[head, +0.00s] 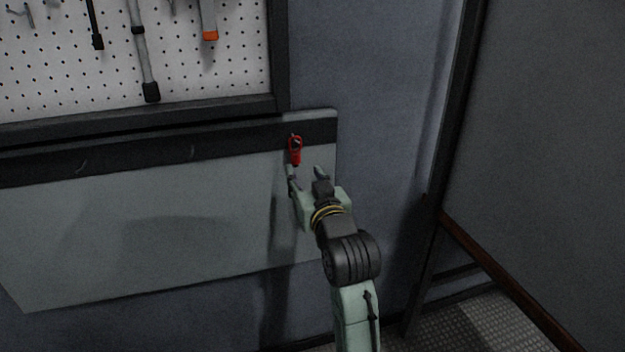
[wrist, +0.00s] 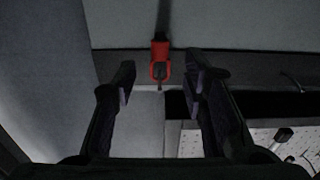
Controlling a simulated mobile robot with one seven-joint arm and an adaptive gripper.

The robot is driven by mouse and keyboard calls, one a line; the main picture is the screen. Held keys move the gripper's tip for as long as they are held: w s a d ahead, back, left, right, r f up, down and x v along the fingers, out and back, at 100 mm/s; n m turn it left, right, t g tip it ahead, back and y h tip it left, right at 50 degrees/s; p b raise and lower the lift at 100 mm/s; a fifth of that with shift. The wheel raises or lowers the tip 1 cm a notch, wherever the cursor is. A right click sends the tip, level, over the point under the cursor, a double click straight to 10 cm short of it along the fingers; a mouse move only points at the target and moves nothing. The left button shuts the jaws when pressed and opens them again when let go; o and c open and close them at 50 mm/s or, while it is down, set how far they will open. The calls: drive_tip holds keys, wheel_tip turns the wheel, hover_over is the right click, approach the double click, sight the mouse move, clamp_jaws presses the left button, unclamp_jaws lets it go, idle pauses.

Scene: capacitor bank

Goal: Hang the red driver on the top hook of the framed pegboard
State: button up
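The red driver (head: 295,151) hangs at the right end of the dark strip on the lower grey panel, apparently on a hook there. In the wrist view the red driver (wrist: 160,58) shows beyond and between the two fingers. My gripper (head: 305,171) is open, just below and right of the driver. In the wrist view my gripper (wrist: 158,78) has its fingers wide apart with nothing held; contact with the driver cannot be seen. The framed pegboard (head: 215,75) is at the upper left, cut off by the picture's top. Its top hook cannot be made out.
Several dark-handled tools (head: 145,65) and an orange-tipped tool (head: 209,22) hang on the pegboard. The dark strip (head: 130,162) has bare hooks (head: 192,152). A grey partition (head: 550,150) with a reddish rail stands at the right. The wall between is clear.

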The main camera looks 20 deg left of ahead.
sight(297, 156)
drive_tip(key=p+x, duration=0.1)
drive_tip(key=x, duration=0.7)
drive_tip(key=shift+w+a, duration=0.1)
drive_tip(key=shift+w, duration=0.05)
drive_tip(key=shift+c, duration=0.6)
clamp_jaws()
drive_tip(key=shift+r, duration=0.15)
idle(0.3)
drive_tip(key=shift+r+p, duration=0.3)
drive_tip(key=shift+p, duration=0.05)
